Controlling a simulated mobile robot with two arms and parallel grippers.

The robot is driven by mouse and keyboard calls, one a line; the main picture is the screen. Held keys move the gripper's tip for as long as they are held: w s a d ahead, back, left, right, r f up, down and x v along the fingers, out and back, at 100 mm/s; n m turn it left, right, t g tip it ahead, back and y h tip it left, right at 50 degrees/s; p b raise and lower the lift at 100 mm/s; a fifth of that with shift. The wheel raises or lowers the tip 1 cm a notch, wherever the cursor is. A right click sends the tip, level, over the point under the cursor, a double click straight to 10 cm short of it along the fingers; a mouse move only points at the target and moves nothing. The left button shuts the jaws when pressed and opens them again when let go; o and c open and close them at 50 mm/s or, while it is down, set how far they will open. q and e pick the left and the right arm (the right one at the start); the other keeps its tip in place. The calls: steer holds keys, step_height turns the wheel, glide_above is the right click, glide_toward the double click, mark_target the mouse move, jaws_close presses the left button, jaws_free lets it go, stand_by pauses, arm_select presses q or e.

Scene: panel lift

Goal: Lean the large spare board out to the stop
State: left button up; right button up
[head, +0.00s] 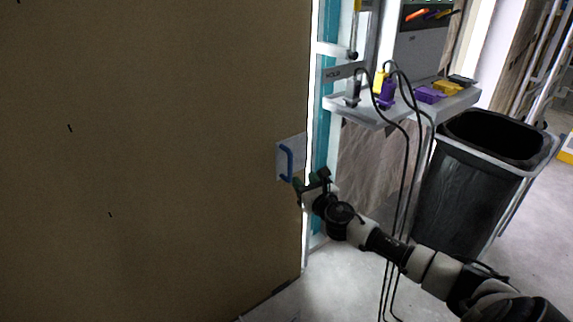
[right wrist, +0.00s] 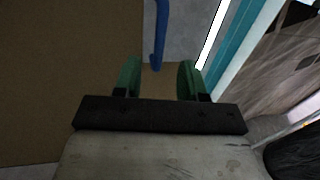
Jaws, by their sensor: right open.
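The large brown board (head: 150,150) stands upright and fills the left half of the head view. Near its right edge is a pale plate (head: 283,173) with a blue handle (head: 287,163). My right gripper (head: 311,180) is just below and right of the handle, its green-padded fingers towards the board. In the right wrist view the blue handle (right wrist: 160,35) lies ahead of the open fingers (right wrist: 161,78), roughly in line with the gap between them. Nothing is held between the fingers. The stop cannot be made out. My left gripper is not in view.
A teal post (head: 323,120) stands right behind the board's edge. A shelf (head: 370,110) carries purple and yellow tools with black cables hanging down. A black bin (head: 465,185) stands at the right. Pale floor (head: 345,285) is clear below my right arm.

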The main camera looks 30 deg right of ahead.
mark_target(291, 166)
steer(key=w, duration=0.2)
steer(key=w+b, duration=0.1)
steer(key=w, duration=0.2)
steer(key=w+d, duration=0.1)
steer(key=w, duration=0.2)
steer(key=shift+w+f+b, duration=0.1)
steer(key=shift+w+b, duration=0.05)
steer(key=shift+b, duration=0.15)
steer(key=shift+w, duration=0.6)
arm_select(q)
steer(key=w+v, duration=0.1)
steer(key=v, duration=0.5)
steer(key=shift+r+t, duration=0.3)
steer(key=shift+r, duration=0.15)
arm_select(e)
steer(key=shift+c, duration=0.2)
jaws_close()
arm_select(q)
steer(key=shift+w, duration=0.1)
